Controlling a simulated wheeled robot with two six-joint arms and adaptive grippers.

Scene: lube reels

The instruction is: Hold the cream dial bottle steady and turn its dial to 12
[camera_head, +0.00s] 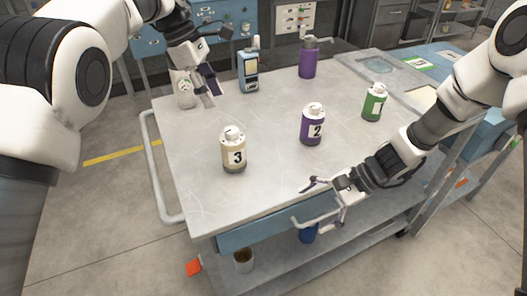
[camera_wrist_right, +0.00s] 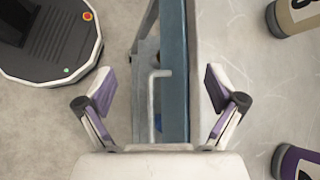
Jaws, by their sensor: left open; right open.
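The cream dial bottle (camera_head: 233,155) stands upright on the grey cart top, left of the middle, with a "3" on its label and a pale dial (camera_head: 232,132) on top. The dial's reading is too small to tell. In the right wrist view, part of the cream bottle (camera_wrist_right: 296,16) shows at the top right corner. My left gripper (camera_head: 208,92) is open above the far left of the cart top, behind the bottle and apart from it. My right gripper (camera_head: 320,202) is open at the cart's front edge, right of and nearer than the bottle; its open fingers (camera_wrist_right: 160,88) hold nothing.
A purple bottle (camera_head: 312,126) marked "2" stands right of the cream one. A drawer handle (camera_head: 318,217) is near my right gripper.

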